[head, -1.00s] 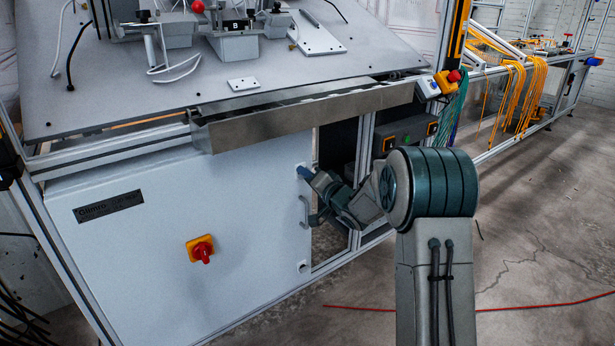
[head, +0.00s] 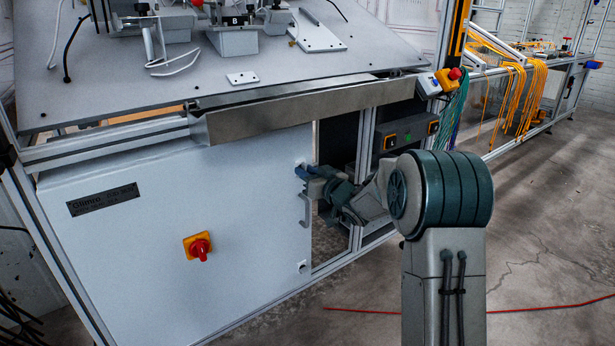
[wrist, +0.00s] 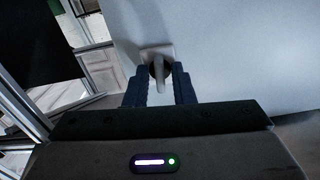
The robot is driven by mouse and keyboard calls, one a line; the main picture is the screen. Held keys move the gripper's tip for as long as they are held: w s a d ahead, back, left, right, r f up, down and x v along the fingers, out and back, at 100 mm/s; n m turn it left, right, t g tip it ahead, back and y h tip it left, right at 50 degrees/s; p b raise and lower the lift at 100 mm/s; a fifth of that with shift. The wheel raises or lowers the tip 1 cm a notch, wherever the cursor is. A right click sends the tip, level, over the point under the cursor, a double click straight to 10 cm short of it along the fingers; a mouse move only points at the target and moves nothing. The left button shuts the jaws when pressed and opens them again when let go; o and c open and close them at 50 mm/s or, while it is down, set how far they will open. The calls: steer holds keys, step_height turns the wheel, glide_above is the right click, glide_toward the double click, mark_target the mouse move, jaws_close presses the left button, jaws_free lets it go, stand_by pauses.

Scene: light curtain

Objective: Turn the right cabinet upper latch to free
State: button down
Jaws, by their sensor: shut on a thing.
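The right cabinet's white door (head: 190,205) is shut below the metal tray edge. Its upper latch (wrist: 158,66) shows in the wrist view as a small grey handle on a square plate at the door's edge. My gripper (wrist: 160,86) has one dark blue finger on each side of the latch handle and is shut on it. In the head view my gripper (head: 304,172) is at the door's upper right edge, where it hides the latch. The lower latch (head: 302,267) is on the same edge near the door's bottom corner.
A door handle (head: 303,210) sits just below my gripper. A red and yellow rotary switch (head: 199,247) is on the door. An aluminium frame post (head: 362,185) and dark control boxes (head: 405,135) stand right of the door. The floor at right is open, with a red cable (head: 530,308).

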steer(key=shift+n, duration=0.7)
steer(key=c, duration=1.5)
jaws_free()
steer(key=shift+s+d, duration=0.1)
steer(key=p+v, duration=0.3)
steer(key=v, duration=1)
steer(key=shift+s+d, duration=0.1)
steer(key=shift+s, duration=0.2)
steer(key=shift+r, duration=0.1)
